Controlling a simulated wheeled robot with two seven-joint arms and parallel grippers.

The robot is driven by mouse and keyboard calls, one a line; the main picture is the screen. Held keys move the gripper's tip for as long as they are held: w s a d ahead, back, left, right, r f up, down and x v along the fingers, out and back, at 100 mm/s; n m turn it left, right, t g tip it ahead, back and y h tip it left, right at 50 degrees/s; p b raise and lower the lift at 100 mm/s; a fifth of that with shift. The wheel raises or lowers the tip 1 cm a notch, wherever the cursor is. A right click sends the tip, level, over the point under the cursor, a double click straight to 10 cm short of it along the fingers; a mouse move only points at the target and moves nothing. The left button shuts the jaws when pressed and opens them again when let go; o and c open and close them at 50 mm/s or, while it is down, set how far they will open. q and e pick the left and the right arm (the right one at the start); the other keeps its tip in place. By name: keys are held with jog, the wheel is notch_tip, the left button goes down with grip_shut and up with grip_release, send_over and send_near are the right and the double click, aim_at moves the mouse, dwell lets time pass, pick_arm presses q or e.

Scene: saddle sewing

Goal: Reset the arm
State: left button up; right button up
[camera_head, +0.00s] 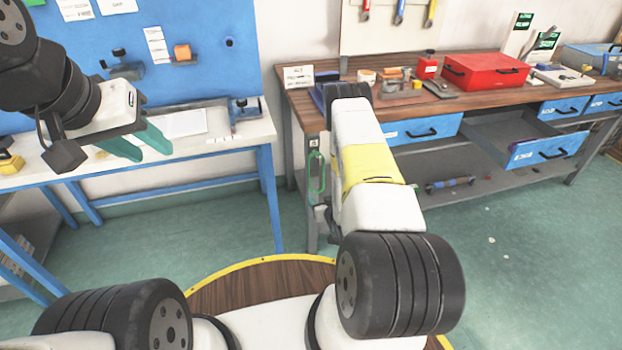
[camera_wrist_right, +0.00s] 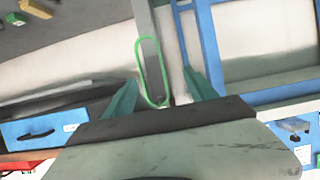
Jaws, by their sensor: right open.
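My left gripper (camera_head: 138,143) is at the upper left of the head view, with its two teal fingers apart. It is over the front part of the white-topped table, and nothing shows between the fingers. My right arm (camera_head: 375,165) reaches forward to the wooden workbench. Its gripper is hidden in the head view. In the right wrist view, the right gripper (camera_wrist_right: 161,92) is open with its teal fingers spread. A green loop (camera_wrist_right: 152,72) shows between them against a grey post; I cannot tell how far away it is. The loop also shows in the head view (camera_head: 317,172).
The wooden workbench (camera_head: 465,92) carries a red toolbox (camera_head: 485,72) and small items. Its grey drawer (camera_head: 530,136) stands open at the right. The white-topped blue table (camera_head: 245,133) stands at the left. Green floor (camera_head: 500,235) at the right is mostly clear.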

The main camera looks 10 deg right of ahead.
dwell(0.5)
jog(key=w+r+g, duration=0.1)
jog(key=w+r, duration=0.2)
jog(key=r, duration=0.8)
jog(key=w+r+g, duration=0.1)
jog(key=w+r, duration=0.2)
jog(key=r, duration=0.9)
jog(key=s+a+r+m+g, duration=0.15)
jog(key=s+r, duration=0.35)
jog(key=r, duration=0.6)
jog(key=s+a+r+g+y, duration=0.15)
jog(key=s+a+r, duration=0.25)
jog(key=s+r, duration=0.75)
jog(key=s+a+r+n+g, duration=0.1)
jog(key=s, duration=0.8)
jog(key=s+a+r+g, duration=0.1)
jog(key=s+a+r, duration=0.1)
jog(key=s, duration=0.8)
jog(key=shift+r+n, duration=0.3)
jog(key=shift+n, duration=0.05)
jog(key=shift+c, duration=0.5)
